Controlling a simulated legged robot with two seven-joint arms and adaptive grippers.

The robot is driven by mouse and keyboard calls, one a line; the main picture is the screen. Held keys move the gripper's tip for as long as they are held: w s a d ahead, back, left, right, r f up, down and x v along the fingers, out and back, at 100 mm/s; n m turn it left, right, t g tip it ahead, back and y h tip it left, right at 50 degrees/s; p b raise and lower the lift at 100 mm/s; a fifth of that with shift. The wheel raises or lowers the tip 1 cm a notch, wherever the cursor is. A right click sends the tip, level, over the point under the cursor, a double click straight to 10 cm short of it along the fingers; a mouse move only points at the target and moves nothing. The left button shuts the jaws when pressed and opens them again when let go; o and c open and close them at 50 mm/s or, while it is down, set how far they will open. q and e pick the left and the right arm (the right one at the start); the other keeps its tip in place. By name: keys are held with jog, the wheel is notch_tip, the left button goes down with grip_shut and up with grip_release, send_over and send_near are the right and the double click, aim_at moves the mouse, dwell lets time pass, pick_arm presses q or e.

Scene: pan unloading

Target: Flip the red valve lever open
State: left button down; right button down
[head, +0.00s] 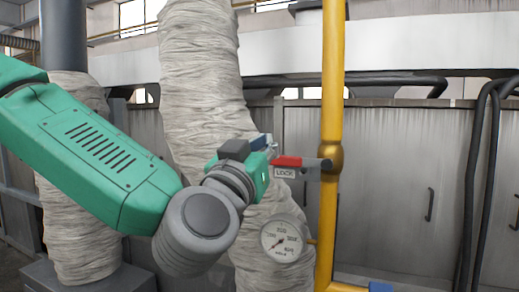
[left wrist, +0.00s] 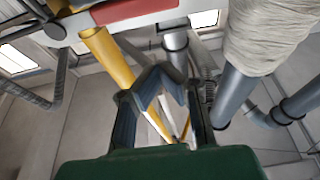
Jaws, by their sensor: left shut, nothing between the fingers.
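The red valve lever (head: 287,161) sticks out to the left, roughly level, from the brass valve body (head: 331,158) on the yellow pipe (head: 333,80). A white LOCK label (head: 284,173) shows just under its red part. My left gripper (head: 266,143) is at the lever's left end, close to it; I cannot tell whether they touch. In the left wrist view my left gripper (left wrist: 160,82) is shut with nothing between its fingers. The red lever (left wrist: 135,9) crosses the top edge there, beyond the fingers. My right gripper is not in view.
A round gauge (head: 283,239) sits below the lever, left of the pipe. Wrapped ducts (head: 200,70) stand behind my left arm. Black hoses (head: 485,150) hang at the right. Grey panels (head: 395,190) form the background; the space right of the pipe looks clear.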

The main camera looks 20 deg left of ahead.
aim_at(295, 162)
pick_arm(q)
jog(key=p+x, duration=0.1)
jog(key=x, duration=0.5)
notch_tip(295, 162, down, 4)
jog(key=shift+s+d+f, duration=0.1)
jog(key=shift+s, duration=0.1)
jog(key=shift+w, duration=0.15)
